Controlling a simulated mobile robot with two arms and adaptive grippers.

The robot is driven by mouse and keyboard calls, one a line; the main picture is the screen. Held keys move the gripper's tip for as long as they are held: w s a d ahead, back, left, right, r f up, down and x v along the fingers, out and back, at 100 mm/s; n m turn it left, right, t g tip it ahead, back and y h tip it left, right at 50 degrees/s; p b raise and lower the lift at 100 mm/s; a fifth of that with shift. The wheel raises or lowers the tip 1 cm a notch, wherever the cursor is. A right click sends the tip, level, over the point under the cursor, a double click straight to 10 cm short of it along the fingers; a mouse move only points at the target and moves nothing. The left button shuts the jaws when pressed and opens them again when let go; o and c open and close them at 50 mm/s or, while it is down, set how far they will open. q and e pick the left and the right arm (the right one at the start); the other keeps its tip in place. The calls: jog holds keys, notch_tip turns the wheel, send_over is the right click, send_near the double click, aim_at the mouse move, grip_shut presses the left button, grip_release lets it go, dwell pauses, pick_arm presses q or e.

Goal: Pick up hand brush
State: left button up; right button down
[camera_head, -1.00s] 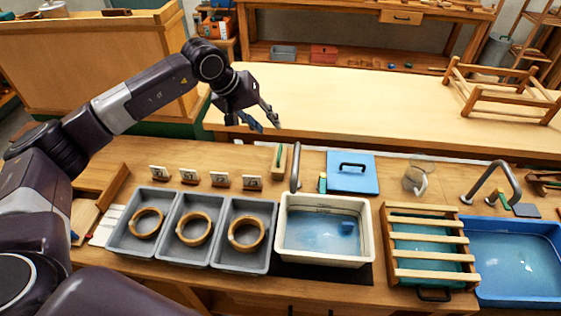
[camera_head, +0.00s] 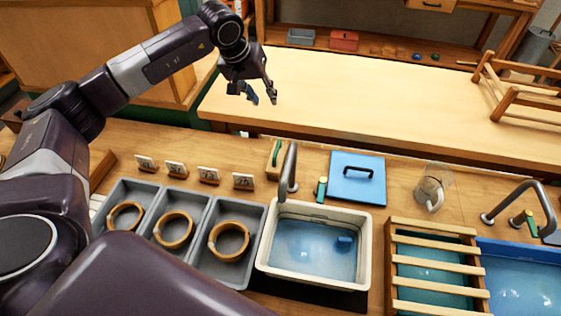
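No thing shows clearly as a hand brush. A small pale wooden block with a green strip (camera_head: 275,158) stands at the back of the near counter, left of the grey tap; it may be the brush, but it is too small to tell. My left gripper (camera_head: 262,97) hangs in the air above and beyond this block, in front of the long pale table in the picture. Its fingers are apart with nothing between them. It touches nothing that I can see. My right gripper is not in view.
The near counter holds grey bins (camera_head: 188,221) with wooden rings, number cards (camera_head: 209,175), a white basin (camera_head: 365,250) of water, a tap (camera_head: 289,172), a blue lid (camera_head: 372,190), a glass jug (camera_head: 430,188) and a slatted rack (camera_head: 432,259). The long pale table (camera_head: 380,95) is mostly bare.

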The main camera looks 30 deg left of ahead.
pick_arm(q)
notch_tip(320, 180, down, 4)
jog(key=b, duration=1.6)
send_near(276, 149)
jog(key=shift+p+x, duration=0.9)
jog(key=shift+x, duration=3.4)
jog(key=shift+c, duration=0.4)
grip_shut()
